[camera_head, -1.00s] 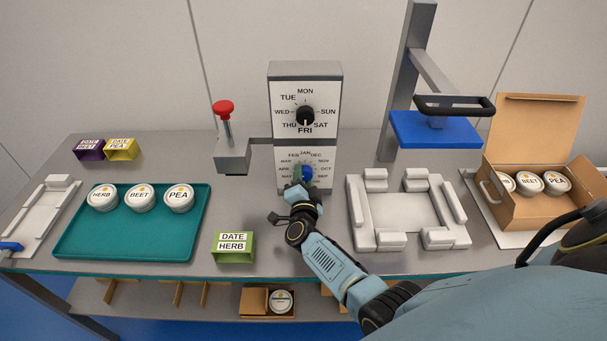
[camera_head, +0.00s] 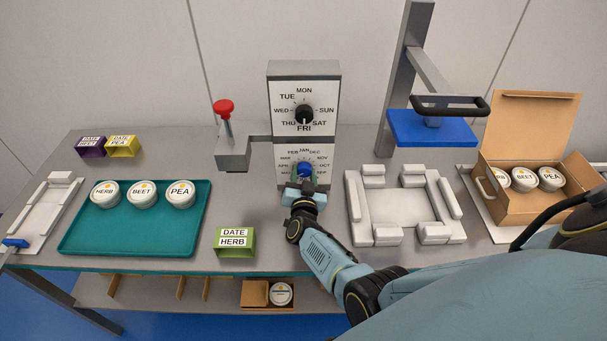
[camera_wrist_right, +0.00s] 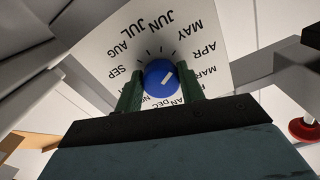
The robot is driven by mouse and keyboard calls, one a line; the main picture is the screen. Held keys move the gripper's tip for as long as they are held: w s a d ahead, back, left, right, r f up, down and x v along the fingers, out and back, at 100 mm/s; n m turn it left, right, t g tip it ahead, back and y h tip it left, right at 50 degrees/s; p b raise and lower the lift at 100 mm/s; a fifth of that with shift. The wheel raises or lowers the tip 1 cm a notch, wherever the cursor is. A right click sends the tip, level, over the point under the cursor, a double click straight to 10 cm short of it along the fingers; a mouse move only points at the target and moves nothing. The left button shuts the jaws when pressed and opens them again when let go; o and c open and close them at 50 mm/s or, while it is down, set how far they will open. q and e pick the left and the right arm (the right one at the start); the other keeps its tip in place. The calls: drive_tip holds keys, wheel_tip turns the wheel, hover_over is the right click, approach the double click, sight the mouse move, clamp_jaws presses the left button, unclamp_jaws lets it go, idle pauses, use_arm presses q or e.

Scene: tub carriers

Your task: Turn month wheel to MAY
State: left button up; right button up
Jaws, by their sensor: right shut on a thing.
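The month wheel is a white dial (camera_head: 283,181) on the lower front of a grey post, with a blue knob (camera_head: 305,171) at its centre; JAN is at the top. In the right wrist view the blue knob (camera_wrist_right: 161,79) sits between my green fingers, with the dial (camera_wrist_right: 160,30) upside down behind it. The knob's white mark points to the upper right there, on the APR and MAY side; the exact month is hard to tell. My right gripper (camera_wrist_right: 158,88) is shut on the knob. Its wrist hides the dial's lower part in the head view. My left gripper is not in view.
Above is a weekday dial (camera_head: 304,105) with a black knob. A red-topped lever (camera_head: 224,108) stands left, above a green DATE HERB block (camera_head: 235,242). A teal tray (camera_head: 120,242) holds labelled tubs. A white fixture (camera_head: 400,238) and an open carton (camera_head: 520,208) are right.

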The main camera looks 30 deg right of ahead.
idle(0.5)
drive_tip(key=o, duration=1)
drive_tip(key=shift+c, duration=0.2)
drive_tip(key=p+v, duration=0.1)
drive_tip(key=v, duration=1.2)
drive_tip(key=shift+s, duration=0.25)
drive_tip(key=shift+a+n, duration=0.1)
drive_tip(key=shift+n, duration=0.2)
